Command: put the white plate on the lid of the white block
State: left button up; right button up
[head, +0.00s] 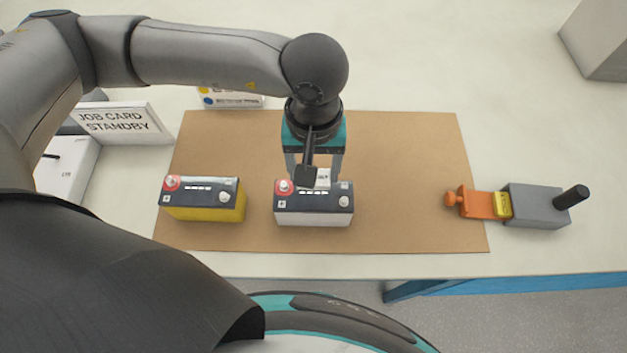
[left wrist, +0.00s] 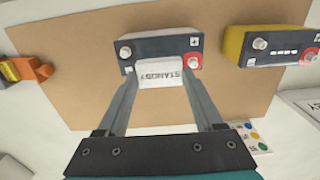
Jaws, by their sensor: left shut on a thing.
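The white block (head: 314,219) stands on the brown mat, with a dark lid (head: 315,203) that carries a red-ringed post and a plain post. The lid also shows in the left wrist view (left wrist: 160,47). My left gripper (head: 315,176) comes down from behind the block and is shut on the white plate (head: 323,178). In the left wrist view the plate (left wrist: 161,74) reads STANDBY and sits between the fingertips, overlapping the lid's near edge there. I cannot tell whether the plate touches the lid. My right gripper is in neither view.
A yellow block (head: 205,211) with a similar lid stands left of the white block. An orange piece with a yellow tag (head: 502,205) joins a grey box (head: 538,207) at right. A job card sign (head: 122,122) stands at left. The brown mat (head: 410,180) is bare right of the white block.

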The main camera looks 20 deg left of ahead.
aim_at(313, 193)
pick_arm(q)
jog(key=shift+f, duration=2.8)
jog(key=shift+f+b, duration=0.1)
jog(key=shift+b, duration=0.2)
jog(key=o, duration=1)
jog(key=shift+o, duration=0.2)
notch_tip(313, 193, up, 12)
jog(key=shift+r+p, duration=0.2)
jog(key=shift+p, duration=0.1)
